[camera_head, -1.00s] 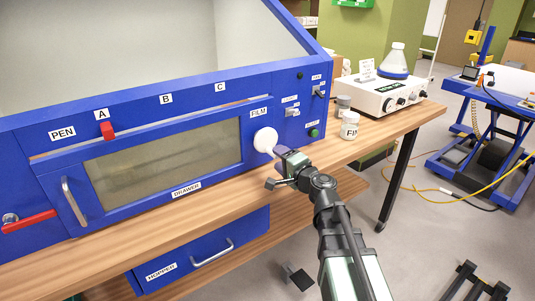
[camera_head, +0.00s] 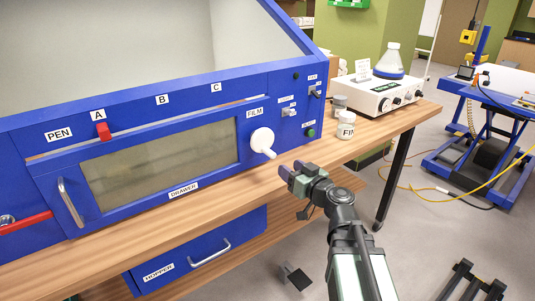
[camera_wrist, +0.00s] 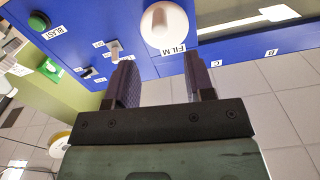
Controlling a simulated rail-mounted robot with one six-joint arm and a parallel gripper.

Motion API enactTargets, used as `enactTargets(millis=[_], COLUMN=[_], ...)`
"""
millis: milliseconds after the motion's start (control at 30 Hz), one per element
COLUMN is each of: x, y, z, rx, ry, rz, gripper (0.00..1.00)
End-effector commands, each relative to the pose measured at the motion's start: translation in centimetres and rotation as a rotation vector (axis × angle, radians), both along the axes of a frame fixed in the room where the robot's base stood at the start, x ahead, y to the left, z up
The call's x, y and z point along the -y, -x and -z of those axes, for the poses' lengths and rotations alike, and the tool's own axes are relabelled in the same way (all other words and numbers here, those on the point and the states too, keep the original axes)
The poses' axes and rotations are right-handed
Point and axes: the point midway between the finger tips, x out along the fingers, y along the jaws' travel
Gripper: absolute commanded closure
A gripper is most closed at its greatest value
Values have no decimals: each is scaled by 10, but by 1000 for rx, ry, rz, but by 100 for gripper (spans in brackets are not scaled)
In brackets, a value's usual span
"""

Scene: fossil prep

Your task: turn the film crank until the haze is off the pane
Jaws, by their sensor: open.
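The film crank (camera_head: 262,141) is a white round knob with a handle, under the FILM label on the blue cabinet front. Its handle points down and right in the head view. The crank also shows in the wrist view (camera_wrist: 164,27), beyond the fingertips. The pane (camera_head: 160,166) is a long window left of the crank and looks dull grey-green, with a hazy surface. My gripper (camera_head: 288,174) is open and empty, apart from the crank, to its lower right. In the wrist view its two fingers (camera_wrist: 158,75) are spread with a clear gap.
Switches (camera_head: 288,112) and a green button (camera_head: 310,133) sit right of the crank. A white jar (camera_head: 346,130) and a white device with a flask (camera_head: 384,94) stand on the wooden bench (camera_head: 300,152). A drawer handle (camera_head: 70,203) sticks out left of the pane.

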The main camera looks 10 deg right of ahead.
Motion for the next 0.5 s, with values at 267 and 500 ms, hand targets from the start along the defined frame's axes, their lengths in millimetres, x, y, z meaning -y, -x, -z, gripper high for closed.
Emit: enactTargets(millis=[267,500], x=[-8,-31], y=[-19,-72], z=[0,0], rx=[6,5], ry=[13,12], rz=[-3,-2], gripper=[51,51])
